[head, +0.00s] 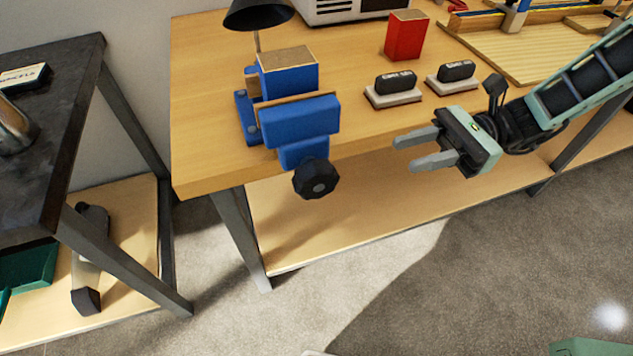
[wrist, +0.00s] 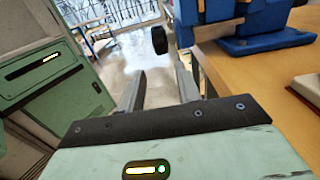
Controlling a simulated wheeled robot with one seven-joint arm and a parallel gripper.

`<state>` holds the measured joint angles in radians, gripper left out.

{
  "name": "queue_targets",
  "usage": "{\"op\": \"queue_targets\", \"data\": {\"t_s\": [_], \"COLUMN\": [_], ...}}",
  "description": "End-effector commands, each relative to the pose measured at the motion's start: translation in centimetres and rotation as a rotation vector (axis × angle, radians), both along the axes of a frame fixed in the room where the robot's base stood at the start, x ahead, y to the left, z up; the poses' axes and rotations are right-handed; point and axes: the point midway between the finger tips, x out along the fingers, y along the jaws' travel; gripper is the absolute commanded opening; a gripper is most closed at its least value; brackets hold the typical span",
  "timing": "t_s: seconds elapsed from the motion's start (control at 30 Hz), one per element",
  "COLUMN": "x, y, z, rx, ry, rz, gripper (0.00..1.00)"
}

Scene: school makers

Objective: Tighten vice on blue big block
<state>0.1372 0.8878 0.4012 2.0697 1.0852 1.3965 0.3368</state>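The blue vice (head: 300,122) is mounted at the table's front left edge. Its black knob (head: 315,179) sticks out in front of the edge. A big blue block (head: 289,79) with a brown top stands behind the vice's front jaw; whether both jaws touch it is hidden. My gripper (head: 404,152) is open and empty, to the right of the knob and apart from it, with its fingers pointing left. In the wrist view the knob (wrist: 159,40) shows beyond my fingertips, and part of the vice (wrist: 262,38) is at the upper right.
A red block (head: 405,36) and two dark erasers on pale bases (head: 394,88) (head: 452,77) stand on the wooden table (head: 205,150). A black lamp (head: 257,14) is behind the vice. A dark table (head: 60,130) is at the left. The space between my gripper and knob looks clear.

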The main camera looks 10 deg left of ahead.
Motion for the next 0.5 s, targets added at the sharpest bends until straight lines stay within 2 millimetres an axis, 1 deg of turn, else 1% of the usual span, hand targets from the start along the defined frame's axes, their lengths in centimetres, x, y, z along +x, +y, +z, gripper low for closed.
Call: {"op": "queue_targets", "data": {"t_s": [0.5], "x": [-5.8], "y": [9.0], "z": [-0.1], "rx": [-0.003], "ry": [-0.002], "rz": [0.009], "gripper": [0.34]}}
